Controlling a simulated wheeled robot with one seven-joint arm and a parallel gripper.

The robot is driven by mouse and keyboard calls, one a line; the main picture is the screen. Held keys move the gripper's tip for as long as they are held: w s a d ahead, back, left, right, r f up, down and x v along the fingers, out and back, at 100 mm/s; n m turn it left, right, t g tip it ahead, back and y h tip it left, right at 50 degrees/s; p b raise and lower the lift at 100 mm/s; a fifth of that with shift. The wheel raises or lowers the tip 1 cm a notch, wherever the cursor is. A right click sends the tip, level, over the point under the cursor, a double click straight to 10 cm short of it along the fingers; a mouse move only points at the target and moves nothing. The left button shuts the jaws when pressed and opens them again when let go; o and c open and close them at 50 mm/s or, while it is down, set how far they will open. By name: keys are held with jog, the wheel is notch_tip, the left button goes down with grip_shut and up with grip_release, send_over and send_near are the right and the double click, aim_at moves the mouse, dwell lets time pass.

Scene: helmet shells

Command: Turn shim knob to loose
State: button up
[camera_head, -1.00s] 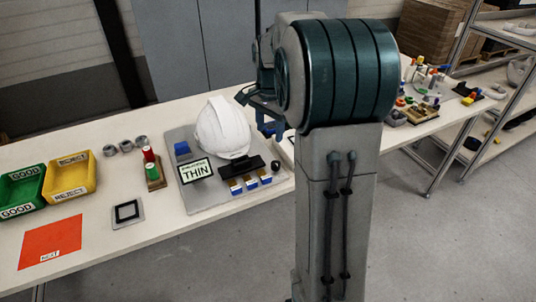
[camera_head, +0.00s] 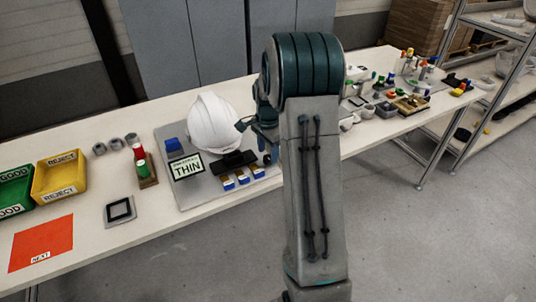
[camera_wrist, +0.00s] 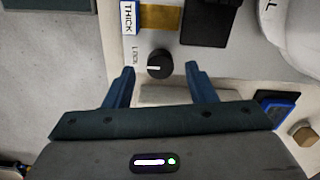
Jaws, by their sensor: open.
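The shim knob (camera_wrist: 160,64) is a round black dial on the grey fixture plate, with a white pointer line lying roughly level in the wrist view. A small printed word beginning with L (camera_wrist: 134,54) stands to its left; I cannot read it surely. My gripper (camera_wrist: 161,70) is open, its two blue fingers on either side of the knob in the picture, with gaps to it. I cannot tell their height above it. In the head view my gripper (camera_head: 254,124) is mostly hidden by my arm, at the right of the fixture plate (camera_head: 190,199).
A white helmet shell (camera_head: 212,120), a THIN sign (camera_head: 187,168) and several blue-and-gold blocks (camera_head: 242,178) are on the plate. A block labelled THICK (camera_wrist: 128,18) sits near the knob. Yellow (camera_head: 58,178) and green (camera_head: 15,190) bins stand left.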

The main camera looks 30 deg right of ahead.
jog(key=shift+f, duration=1)
jog(key=c, duration=1)
